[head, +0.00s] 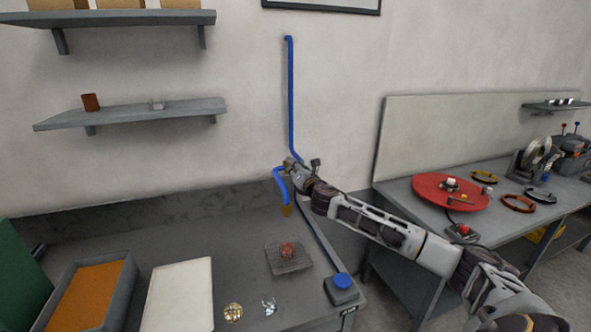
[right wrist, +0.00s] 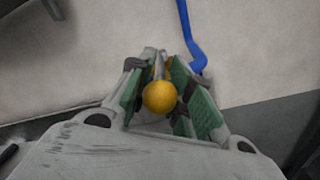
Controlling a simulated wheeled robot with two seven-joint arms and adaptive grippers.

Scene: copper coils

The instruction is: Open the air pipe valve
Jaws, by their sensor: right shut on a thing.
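The blue air pipe (head: 291,100) runs down the wall behind the grey bench and also shows in the right wrist view (right wrist: 190,38). Lower down, a curved blue hose (head: 279,183) ends in a brass-coloured tip (head: 287,210) above the bench. My right gripper (head: 291,164) reaches in from the right to the pipe's lower part. In the right wrist view, its green-padded fingers (right wrist: 163,88) are shut on a valve handle with a round yellow knob (right wrist: 159,97). The valve body is mostly hidden by the gripper. My left gripper is not in view.
On the bench are a clear dish (head: 302,265) with a reddish thing, a blue-topped box (head: 341,288), a white board (head: 178,296) and a grey tray (head: 121,286). A second bench with a red disc (head: 428,196) stands at right.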

